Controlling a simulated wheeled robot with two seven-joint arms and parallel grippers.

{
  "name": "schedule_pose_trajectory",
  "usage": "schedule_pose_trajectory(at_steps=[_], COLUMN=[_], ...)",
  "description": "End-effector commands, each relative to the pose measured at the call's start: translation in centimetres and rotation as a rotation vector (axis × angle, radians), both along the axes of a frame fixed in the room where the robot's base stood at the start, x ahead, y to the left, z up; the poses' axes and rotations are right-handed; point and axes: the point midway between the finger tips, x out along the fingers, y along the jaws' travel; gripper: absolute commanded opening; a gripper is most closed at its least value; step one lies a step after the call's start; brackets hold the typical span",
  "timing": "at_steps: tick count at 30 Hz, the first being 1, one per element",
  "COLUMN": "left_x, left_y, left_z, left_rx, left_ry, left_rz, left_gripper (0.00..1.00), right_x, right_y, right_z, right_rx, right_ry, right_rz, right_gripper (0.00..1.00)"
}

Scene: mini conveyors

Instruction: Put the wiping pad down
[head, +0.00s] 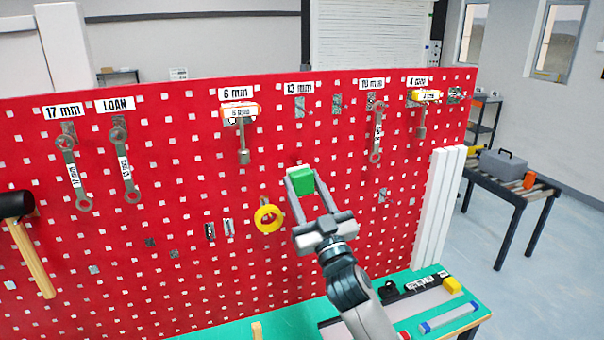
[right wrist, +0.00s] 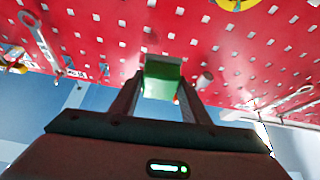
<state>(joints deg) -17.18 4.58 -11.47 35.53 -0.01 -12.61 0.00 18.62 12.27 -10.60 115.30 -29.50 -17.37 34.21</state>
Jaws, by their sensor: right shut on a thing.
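The wiping pad looks like a small green block (head: 302,181). My right gripper (head: 301,186) is shut on it and holds it up in front of the red pegboard, above and right of the yellow ring. In the right wrist view the green pad (right wrist: 162,78) sits between the two fingers (right wrist: 160,88), with the red board close behind it. Whether the pad touches the board cannot be told. My left gripper is not in view.
The red pegboard (head: 180,240) carries several wrenches, labels, a yellow tape ring (head: 268,218) and a hammer (head: 22,235) at the left. Below it is a green bench top (head: 290,322) with a tray, a yellow block (head: 452,285) and a blue-ended bar (head: 448,318).

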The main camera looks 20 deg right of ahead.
Motion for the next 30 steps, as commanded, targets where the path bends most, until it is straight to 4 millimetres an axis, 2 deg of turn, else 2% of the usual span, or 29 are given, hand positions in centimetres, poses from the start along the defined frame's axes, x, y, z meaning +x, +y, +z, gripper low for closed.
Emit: schedule_pose_trajectory(at_steps=[8,14,20,30], left_x=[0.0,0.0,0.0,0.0], left_y=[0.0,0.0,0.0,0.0], left_z=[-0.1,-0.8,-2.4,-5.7], left_rx=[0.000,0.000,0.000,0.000], left_ry=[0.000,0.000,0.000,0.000], left_rz=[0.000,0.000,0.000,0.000], left_gripper=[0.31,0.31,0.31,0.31], right_x=[-0.1,-1.2,-4.2,-12.2], right_y=[0.1,0.6,1.7,2.7], right_z=[-0.2,-2.3,-6.9,-16.1], right_rx=[0.000,0.004,0.012,0.021], right_ry=[0.000,0.002,0.004,0.003], right_rz=[0.001,0.009,0.019,-0.005], right_gripper=[0.21,0.21,0.21,0.21])
